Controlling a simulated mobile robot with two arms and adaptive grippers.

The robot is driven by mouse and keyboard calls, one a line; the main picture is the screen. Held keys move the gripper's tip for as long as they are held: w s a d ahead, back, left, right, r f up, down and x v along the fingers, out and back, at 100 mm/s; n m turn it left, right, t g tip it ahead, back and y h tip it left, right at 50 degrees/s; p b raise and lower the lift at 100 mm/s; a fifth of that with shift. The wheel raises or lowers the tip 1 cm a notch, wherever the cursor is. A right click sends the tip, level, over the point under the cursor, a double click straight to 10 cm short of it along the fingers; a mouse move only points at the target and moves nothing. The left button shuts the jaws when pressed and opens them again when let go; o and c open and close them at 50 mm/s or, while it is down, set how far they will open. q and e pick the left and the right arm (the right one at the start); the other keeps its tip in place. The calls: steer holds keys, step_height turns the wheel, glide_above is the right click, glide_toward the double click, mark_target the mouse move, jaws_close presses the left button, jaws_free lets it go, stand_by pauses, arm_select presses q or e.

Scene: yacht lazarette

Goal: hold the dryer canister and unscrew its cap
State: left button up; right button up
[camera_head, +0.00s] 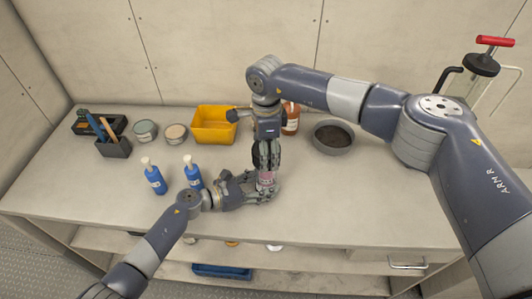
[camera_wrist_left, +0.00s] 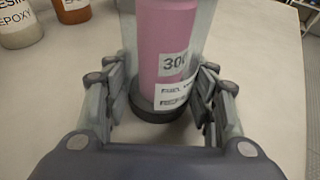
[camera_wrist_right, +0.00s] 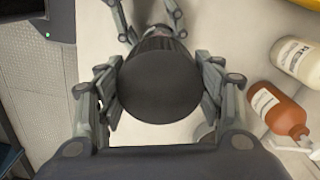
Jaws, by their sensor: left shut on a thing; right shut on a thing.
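The dryer canister (camera_wrist_left: 172,50) is a clear-walled cylinder with pink filling, white labels and a dark base, seen upright in the left wrist view. My left gripper (camera_head: 262,190) comes in from the left and is shut on the canister's lower part. The dark round cap (camera_wrist_right: 160,80) fills the middle of the right wrist view. My right gripper (camera_head: 266,160) points straight down from above and is shut on the cap, with its fingers on both sides. The cap's thread is hidden.
A yellow bin (camera_head: 214,136), two tins (camera_head: 145,131) and an orange-brown bottle (camera_head: 291,120) stand behind. A grey bowl (camera_head: 333,148) is at right. The bench's right side is clear.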

arm_select(q)
steer(key=shift+f, duration=0.1)
arm_select(e)
steer(key=shift+r, duration=0.15)
steer(key=shift+r, duration=1.9)
arm_select(q)
steer(key=o, duration=1.6)
steer(key=v, duration=1.2)
steer(key=shift+a, duration=0.1)
